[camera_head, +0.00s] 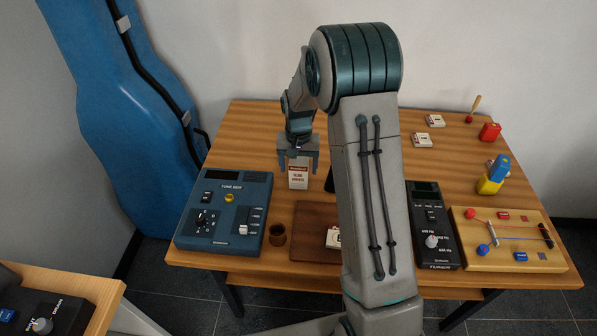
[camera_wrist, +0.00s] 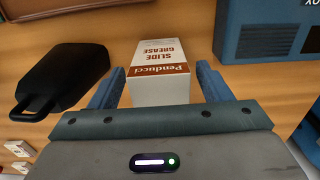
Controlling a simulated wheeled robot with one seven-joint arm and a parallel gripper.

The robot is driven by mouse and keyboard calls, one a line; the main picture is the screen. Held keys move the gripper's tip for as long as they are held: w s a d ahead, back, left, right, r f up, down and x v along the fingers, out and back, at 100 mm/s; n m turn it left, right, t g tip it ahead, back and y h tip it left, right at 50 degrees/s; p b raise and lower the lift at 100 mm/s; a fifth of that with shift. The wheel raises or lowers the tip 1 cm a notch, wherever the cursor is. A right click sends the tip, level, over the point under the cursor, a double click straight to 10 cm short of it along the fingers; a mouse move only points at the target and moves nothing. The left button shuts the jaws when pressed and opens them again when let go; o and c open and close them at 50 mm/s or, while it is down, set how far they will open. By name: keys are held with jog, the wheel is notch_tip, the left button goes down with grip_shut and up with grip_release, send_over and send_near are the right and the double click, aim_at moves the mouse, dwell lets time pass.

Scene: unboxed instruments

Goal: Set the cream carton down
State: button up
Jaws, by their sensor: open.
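The cream carton (camera_head: 298,172) stands upright on the wooden table, behind the brown board and to the right of the blue tone device. It has a red-brown band and lettering; in the wrist view the carton (camera_wrist: 160,72) reads "Penducci Slide Grease". My gripper (camera_head: 299,165) is at the carton's upper part, with a finger on either side. In the wrist view my gripper (camera_wrist: 160,85) is open, and gaps show between the fingers and the carton. The carton's underside is hidden, and my arm covers the table to its right.
The blue device (camera_head: 258,188) and a small brown cup (camera_head: 277,235) stand left and in front. A brown board (camera_head: 306,224) lies nearer. A black case (camera_wrist: 66,78) lies beside the carton. A black box (camera_head: 430,215) and wooden circuit board (camera_head: 490,258) are right.

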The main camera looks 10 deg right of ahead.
notch_tip(320, 180, up, 9)
jog(key=shift+f, duration=0.1)
jog(key=s+r+n+t, duration=0.1)
jog(key=s+r, duration=0.3)
jog(key=s, duration=1)
jog(key=s+r+n+t, duration=0.2)
jog(key=s+r, duration=0.2)
jog(key=s, duration=0.9)
jog(key=shift+s+n, duration=0.3)
jog(key=shift+s, duration=0.1)
